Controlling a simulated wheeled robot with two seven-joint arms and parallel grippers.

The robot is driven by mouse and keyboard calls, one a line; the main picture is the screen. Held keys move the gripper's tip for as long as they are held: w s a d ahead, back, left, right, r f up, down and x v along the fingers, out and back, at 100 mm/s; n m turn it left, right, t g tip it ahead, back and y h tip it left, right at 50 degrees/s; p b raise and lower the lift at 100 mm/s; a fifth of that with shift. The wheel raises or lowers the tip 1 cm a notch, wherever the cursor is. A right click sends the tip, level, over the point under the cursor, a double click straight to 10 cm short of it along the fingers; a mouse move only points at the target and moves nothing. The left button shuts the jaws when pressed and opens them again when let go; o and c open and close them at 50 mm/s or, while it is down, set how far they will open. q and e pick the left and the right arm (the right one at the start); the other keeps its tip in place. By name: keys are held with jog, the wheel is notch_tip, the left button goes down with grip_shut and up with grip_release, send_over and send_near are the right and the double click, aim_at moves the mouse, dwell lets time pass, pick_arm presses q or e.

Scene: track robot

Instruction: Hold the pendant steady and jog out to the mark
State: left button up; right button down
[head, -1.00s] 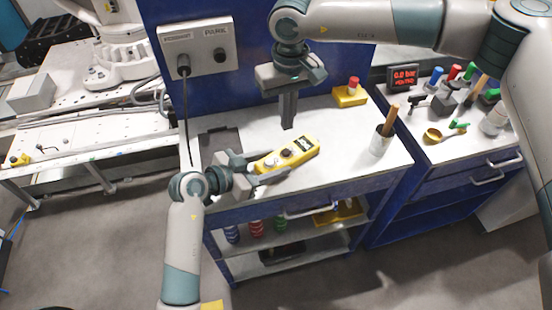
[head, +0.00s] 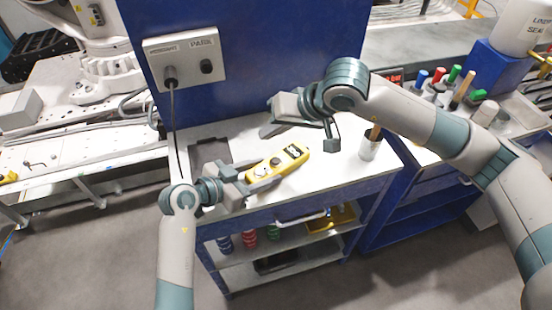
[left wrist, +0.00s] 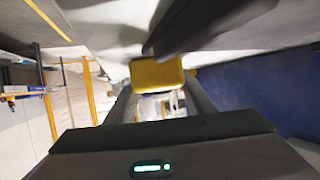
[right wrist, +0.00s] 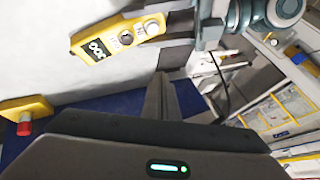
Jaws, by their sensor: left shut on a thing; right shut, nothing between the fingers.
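The yellow pendant (head: 278,162), with a dark display and knobs, is held level just above the bench top. My left gripper (head: 256,177) is shut on its left end. In the left wrist view the pendant's yellow end (left wrist: 157,75) shows between the fingers. My right gripper (head: 331,143) is shut and empty, above the bench and to the right of the pendant. The right wrist view shows the pendant (right wrist: 118,40) apart from its closed fingertips (right wrist: 164,82). I cannot make out a mark on the track (head: 95,172).
A wall panel (head: 186,58) labelled PARK has a cable plugged into its left side. A white robot (head: 108,75) stands on the track at left. A cup (head: 370,150) stands at the bench's right end. A yellow box with a red button (right wrist: 25,112) shows in the right wrist view.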

aim_at(276, 161)
jog(key=shift+w+d+r+m+t+y, duration=0.25)
jog(key=shift+d+r+t, duration=0.15)
jog(key=shift+d, duration=0.2)
jog(key=shift+w+d+r+m+t+y, duration=0.15)
jog(key=shift+d+r+m+t, duration=0.1)
jog(key=shift+d+t, duration=0.25)
jog(key=shift+d+f, duration=0.1)
jog(key=shift+f, duration=0.05)
jog(key=shift+s+f, duration=0.1)
jog(key=shift+f, duration=4.2)
